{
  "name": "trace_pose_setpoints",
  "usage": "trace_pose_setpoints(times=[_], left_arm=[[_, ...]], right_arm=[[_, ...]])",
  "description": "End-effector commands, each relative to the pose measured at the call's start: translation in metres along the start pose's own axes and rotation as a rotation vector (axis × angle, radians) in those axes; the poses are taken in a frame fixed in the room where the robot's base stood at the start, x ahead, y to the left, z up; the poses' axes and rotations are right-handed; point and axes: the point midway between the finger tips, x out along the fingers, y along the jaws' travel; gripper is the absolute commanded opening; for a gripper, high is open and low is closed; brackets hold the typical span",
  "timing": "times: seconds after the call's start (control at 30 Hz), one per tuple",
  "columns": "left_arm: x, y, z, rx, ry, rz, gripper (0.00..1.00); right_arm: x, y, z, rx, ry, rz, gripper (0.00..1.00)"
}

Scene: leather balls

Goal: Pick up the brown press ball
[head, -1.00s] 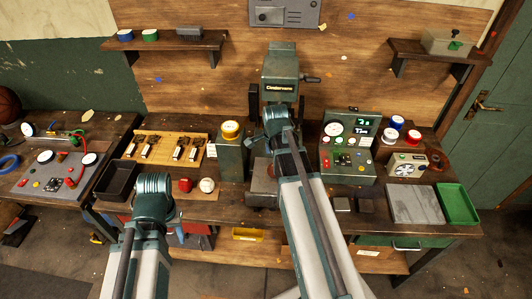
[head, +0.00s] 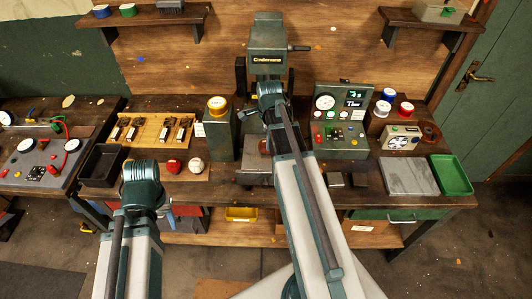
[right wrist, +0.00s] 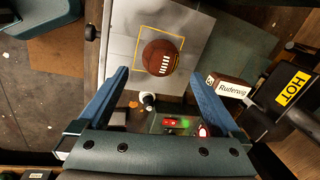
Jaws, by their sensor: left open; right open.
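The brown ball (right wrist: 163,57), with white lacing, rests on a pale plate inside a yellow square outline in the right wrist view. My right gripper (right wrist: 160,72) is open, its two blue fingers pointing toward the ball, one to each side in the picture. I cannot tell how far the ball is from the fingers. In the head view my right arm reaches to the green press (head: 267,62) and hides most of its lower part; the gripper itself is not clear there. My left arm is folded at lower left, its gripper hidden.
A red ball (head: 173,166) and a white ball (head: 197,165) sit left of the press. A yellow-topped canister (head: 219,140) stands close by the press's left side, and a control box (head: 341,120) to its right. A green tray (head: 451,175) lies far right.

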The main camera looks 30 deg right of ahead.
Motion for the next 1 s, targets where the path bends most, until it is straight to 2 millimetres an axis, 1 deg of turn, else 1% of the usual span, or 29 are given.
trace_pose_setpoints(times=[0.03, 0.1, 0.2, 0.37, 0.47, 0.57, 0.83, 0.9, 1.0], left_arm=[[0.014, 0.001, -0.001, 0.002, 0.000, -0.001, 0.50], [0.021, 0.002, -0.001, 0.004, 0.000, -0.001, 0.50], [0.024, 0.002, -0.001, 0.006, 0.000, -0.001, 0.50], [0.023, 0.002, -0.001, 0.006, 0.000, -0.001, 0.50], [0.027, 0.002, -0.002, 0.007, 0.000, -0.001, 0.50], [0.035, 0.003, -0.002, 0.008, 0.000, -0.002, 0.50], [0.068, 0.006, -0.004, 0.013, 0.000, -0.002, 0.50], [0.073, 0.007, -0.004, 0.013, 0.000, -0.003, 0.50], [0.075, 0.007, -0.004, 0.012, 0.000, -0.003, 0.50]], right_arm=[[0.014, 0.001, 0.000, 0.000, 0.000, 0.000, 1.00], [0.021, 0.001, 0.000, 0.000, 0.000, 0.000, 1.00], [0.025, 0.000, 0.000, 0.000, 0.000, 0.000, 1.00], [0.024, 0.000, 0.000, 0.000, 0.000, 0.000, 1.00], [0.027, 0.000, 0.000, 0.000, 0.000, 0.000, 1.00], [0.036, 0.000, -0.001, 0.000, 0.000, 0.000, 1.00], [0.070, -0.001, -0.001, 0.000, 0.000, 0.000, 1.00], [0.075, -0.001, -0.001, 0.000, 0.000, 0.000, 1.00], [0.077, -0.001, -0.001, 0.000, 0.000, 0.000, 1.00]])
